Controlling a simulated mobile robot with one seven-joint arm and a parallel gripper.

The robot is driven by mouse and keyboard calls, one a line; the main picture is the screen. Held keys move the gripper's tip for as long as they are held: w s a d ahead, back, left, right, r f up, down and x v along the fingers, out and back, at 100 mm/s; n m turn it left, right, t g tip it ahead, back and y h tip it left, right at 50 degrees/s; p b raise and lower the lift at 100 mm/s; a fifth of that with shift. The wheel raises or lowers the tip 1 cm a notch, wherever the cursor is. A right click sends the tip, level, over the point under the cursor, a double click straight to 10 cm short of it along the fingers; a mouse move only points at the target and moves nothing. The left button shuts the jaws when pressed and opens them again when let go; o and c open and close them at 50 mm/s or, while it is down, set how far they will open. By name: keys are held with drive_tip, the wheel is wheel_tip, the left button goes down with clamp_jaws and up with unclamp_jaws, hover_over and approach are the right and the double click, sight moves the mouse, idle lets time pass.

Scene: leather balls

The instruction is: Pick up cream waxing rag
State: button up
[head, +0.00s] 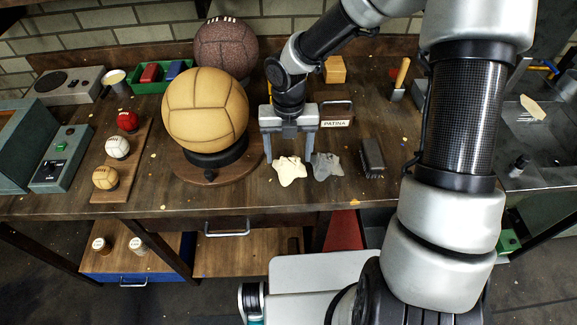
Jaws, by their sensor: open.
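The cream waxing rag (289,170) lies crumpled on the wooden workbench (225,207), near its front edge. My gripper (288,158) is open, its two fingers pointing down. The left finger is just left of the cream rag and the right finger is just to its right, in front of or over the grey rag's side. I cannot tell how high the fingertips are above the bench. A grey rag (327,166) lies directly right of the cream one.
A tan ball (205,110) on a round stand is close left of my gripper. A dark brush (371,157) lies to the right, and a PATINA sign (336,123) stands behind. Small balls sit on a board (140,160) at left.

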sight(288, 158)
wheel_tip(288, 158, down, 3)
drive_tip(key=shift+r, duration=0.1)
drive_tip(key=shift+c, duration=0.5)
drive_tip(key=c, duration=1.1)
drive_tip(key=shift+o, duration=0.2)
drive_tip(key=shift+w+r, duration=0.1)
drive_tip(key=shift+r, duration=0.05)
wheel_tip(288, 158, up, 10)
drive_tip(key=shift+f+p, duration=0.1)
drive_tip(key=shift+p, duration=0.8)
